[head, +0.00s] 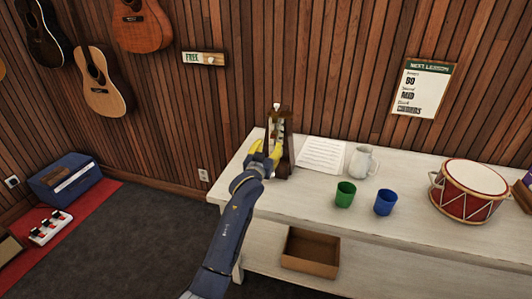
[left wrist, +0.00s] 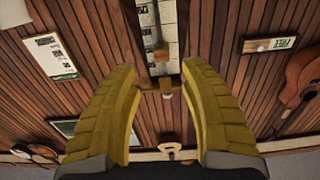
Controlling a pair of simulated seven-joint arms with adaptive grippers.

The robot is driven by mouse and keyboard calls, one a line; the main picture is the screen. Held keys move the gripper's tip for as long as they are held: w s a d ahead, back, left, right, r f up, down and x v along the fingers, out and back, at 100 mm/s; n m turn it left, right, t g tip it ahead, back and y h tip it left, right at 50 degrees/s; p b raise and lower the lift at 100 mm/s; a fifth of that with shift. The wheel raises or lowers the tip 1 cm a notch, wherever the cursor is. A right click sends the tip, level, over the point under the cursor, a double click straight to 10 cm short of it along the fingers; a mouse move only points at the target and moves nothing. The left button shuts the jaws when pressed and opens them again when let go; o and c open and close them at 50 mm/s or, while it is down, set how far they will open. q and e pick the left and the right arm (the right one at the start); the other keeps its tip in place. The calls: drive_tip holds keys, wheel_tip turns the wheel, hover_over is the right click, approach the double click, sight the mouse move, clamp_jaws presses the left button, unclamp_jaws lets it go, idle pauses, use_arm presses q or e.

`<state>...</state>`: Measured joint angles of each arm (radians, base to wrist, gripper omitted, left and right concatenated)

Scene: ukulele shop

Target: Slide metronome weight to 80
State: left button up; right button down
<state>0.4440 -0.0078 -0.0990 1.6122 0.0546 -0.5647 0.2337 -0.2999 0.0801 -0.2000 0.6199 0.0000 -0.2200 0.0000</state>
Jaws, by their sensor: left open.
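The metronome (head: 287,155) stands upright on the left end of the white table, a narrow dark wooden body with a pale scale. My left gripper (head: 265,153) is right in front of it and covers part of its face. In the left wrist view, the metronome's pale scale (left wrist: 170,22) shows upside down at the top centre. A small orange-brown block, seemingly the weight (left wrist: 161,53), sits on the rod in front of the scale. The scale numbers are too small to read. My right gripper is out of view.
On the white table (head: 405,225) are a paper sheet (head: 322,154), a white jug (head: 362,162), green cup (head: 345,194), blue cup (head: 385,202) and red drum (head: 470,193). An open brown box (head: 310,253) sits below. A lesson poster (head: 425,88) hangs on the wall.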

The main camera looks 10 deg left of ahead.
use_arm(q)
drive_tip(key=shift+s+a, duration=0.1)
drive_tip(key=shift+s, duration=1.45)
